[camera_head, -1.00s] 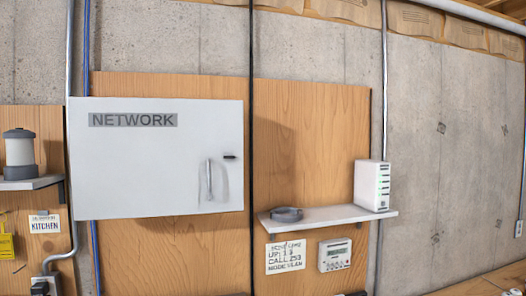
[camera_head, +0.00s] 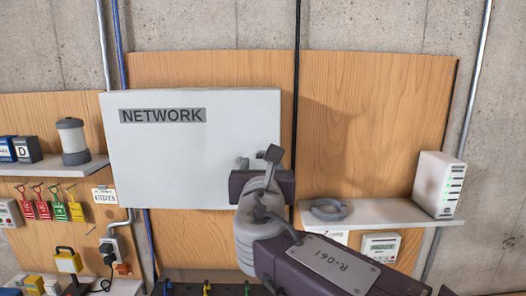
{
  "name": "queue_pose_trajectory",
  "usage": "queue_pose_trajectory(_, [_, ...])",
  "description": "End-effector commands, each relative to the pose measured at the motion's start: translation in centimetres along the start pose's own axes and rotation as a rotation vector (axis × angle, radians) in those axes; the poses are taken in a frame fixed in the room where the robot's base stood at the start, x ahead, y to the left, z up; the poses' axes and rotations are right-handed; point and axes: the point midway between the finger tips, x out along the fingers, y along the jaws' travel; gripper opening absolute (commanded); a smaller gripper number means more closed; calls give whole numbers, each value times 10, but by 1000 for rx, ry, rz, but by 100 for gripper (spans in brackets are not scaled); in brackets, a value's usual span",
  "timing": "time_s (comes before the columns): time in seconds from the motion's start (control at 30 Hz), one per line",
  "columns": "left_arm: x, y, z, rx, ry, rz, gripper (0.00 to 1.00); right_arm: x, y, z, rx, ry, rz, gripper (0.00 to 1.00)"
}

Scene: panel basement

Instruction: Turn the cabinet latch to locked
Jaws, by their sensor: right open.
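The white cabinet door (camera_head: 165,165) with a grey NETWORK label is on the wooden board at the left of centre. My right gripper (camera_head: 257,162) is open in front of the door's lower right part, its two fingers spread and seen from behind. The latch is hidden behind the gripper and arm, so its present angle cannot be seen. I cannot tell whether the fingers touch it. My left gripper is not in view.
A shelf (camera_head: 385,217) at the right holds a white router (camera_head: 438,184) and a grey coil (camera_head: 328,209). A black vertical cable (camera_head: 297,70) runs just right of the cabinet. A lantern (camera_head: 73,141) stands on the left shelf. Bare board lies above the right shelf.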

Motion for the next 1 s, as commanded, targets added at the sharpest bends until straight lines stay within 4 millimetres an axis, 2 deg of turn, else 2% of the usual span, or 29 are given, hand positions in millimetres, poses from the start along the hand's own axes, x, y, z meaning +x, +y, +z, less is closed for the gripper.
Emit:
queue_pose_trajectory(0.03, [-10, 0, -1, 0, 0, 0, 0, 11, -1, 4, -2, 3, -4, 51])
queue_pose_trajectory(0.2, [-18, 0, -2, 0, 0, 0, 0, 34, 0, 2, -1, 2, -2, 51])
queue_pose_trajectory(0.53, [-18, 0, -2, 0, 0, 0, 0, 40, 0, 0, 1, 1, 0, 51])
queue_pose_trajectory(0.7, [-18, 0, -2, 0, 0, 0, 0, 40, 0, -1, 0, 1, 0, 4])
queue_pose_trajectory(0.73, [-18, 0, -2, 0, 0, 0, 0, 40, 0, -1, 0, 1, 0, 0])
queue_pose_trajectory(1.0, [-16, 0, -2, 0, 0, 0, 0, 40, 0, -2, 19, 1, -1, 0])
